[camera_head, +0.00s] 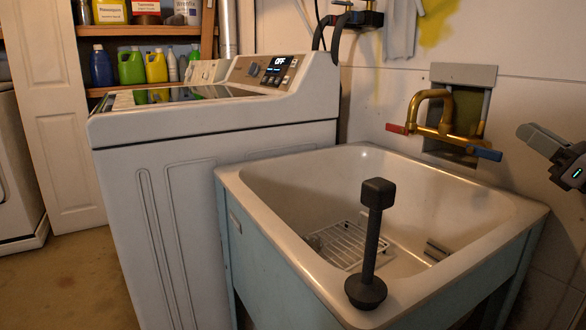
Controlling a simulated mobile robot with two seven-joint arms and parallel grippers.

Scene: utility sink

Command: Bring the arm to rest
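My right gripper (541,143) comes in at the right edge of the view, in front of the wall and to the right of the brass faucet (443,112). It is dark grey, and a green light shows on the body behind it. It is apart from the faucet and the sink, and I see nothing held in it. The fingers are seen from the side, so I cannot tell whether they are open or shut. The rest of that arm is cut off by the frame. My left gripper is not in view.
A white utility sink (300,190) holds a wire rack (345,243). A dark plunger-like object (371,240) stands upright at its front rim. The faucet has red and blue handles. A white washer (215,150) stands left of the sink. Bottles (131,66) fill shelves behind.

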